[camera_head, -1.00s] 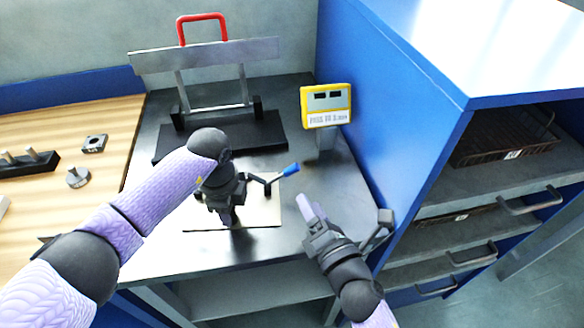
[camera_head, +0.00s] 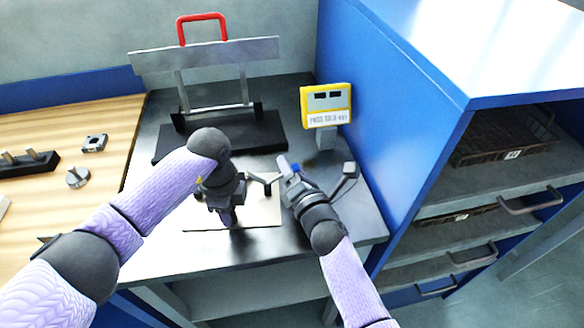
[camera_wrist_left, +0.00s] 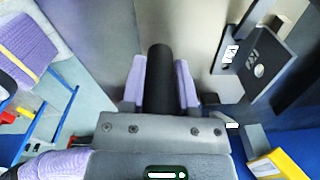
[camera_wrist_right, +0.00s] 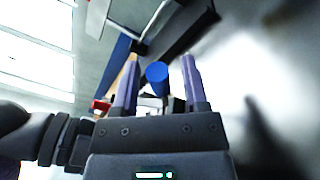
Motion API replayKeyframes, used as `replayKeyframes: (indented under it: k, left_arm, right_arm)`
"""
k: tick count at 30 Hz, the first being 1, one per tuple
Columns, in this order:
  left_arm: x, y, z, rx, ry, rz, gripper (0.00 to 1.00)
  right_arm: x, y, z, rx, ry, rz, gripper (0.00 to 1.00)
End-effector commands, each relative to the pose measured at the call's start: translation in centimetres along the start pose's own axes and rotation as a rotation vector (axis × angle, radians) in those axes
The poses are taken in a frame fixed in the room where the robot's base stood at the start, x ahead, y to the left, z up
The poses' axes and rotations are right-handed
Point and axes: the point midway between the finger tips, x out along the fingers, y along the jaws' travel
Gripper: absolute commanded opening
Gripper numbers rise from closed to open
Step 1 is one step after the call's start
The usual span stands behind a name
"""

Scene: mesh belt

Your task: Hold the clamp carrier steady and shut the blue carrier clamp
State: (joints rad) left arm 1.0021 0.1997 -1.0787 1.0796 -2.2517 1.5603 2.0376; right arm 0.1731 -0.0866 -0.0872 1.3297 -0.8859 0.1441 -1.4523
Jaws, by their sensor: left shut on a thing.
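The clamp's blue handle end (camera_head: 283,164) sticks out to the right on a dark lever (camera_head: 262,180) above a pale plate (camera_head: 262,215). In the right wrist view the blue end (camera_wrist_right: 157,72) shows between the two fingers, with gaps on both sides. My right gripper (camera_head: 288,178) is open around it. My left gripper (camera_head: 226,215) is shut on a black round post (camera_wrist_left: 160,75) of the clamp carrier, seen between its fingers in the left wrist view. My left wrist hides much of the carrier in the head view.
A yellow display box (camera_head: 326,105) stands behind the right gripper. A dark stand with a metal bar (camera_head: 205,56) and red handle (camera_head: 202,18) is at the back. A blue cabinet (camera_head: 400,130) bounds the right. Small metal parts lie on the wooden table (camera_head: 110,115) at left.

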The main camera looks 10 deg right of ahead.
Motion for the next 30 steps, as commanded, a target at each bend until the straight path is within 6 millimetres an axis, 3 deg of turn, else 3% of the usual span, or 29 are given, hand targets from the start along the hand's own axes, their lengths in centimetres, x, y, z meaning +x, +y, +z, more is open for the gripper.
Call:
replayKeyframes:
  k: [1, 7, 8, 30]
  left_arm:
    - [-0.01, 0.00, 0.02, 0.000, -0.001, 0.000, 0.00]
    - [-0.01, 0.00, 0.02, 0.000, -0.001, 0.000, 0.00]
    - [-0.01, 0.00, 0.02, 0.000, -0.001, 0.000, 0.00]
    - [-0.01, 0.00, 0.05, 0.000, -0.001, 0.000, 0.00]
  right_arm:
    - [-0.01, 0.00, 0.01, 0.000, 0.000, 0.000, 0.44]
    - [-0.02, -0.01, 0.01, 0.000, 0.000, 0.000, 0.02]
    - [-0.03, -0.01, 0.01, 0.000, 0.000, 0.000, 0.00]
    - [-0.05, -0.07, 0.01, 0.000, 0.000, -0.002, 0.00]
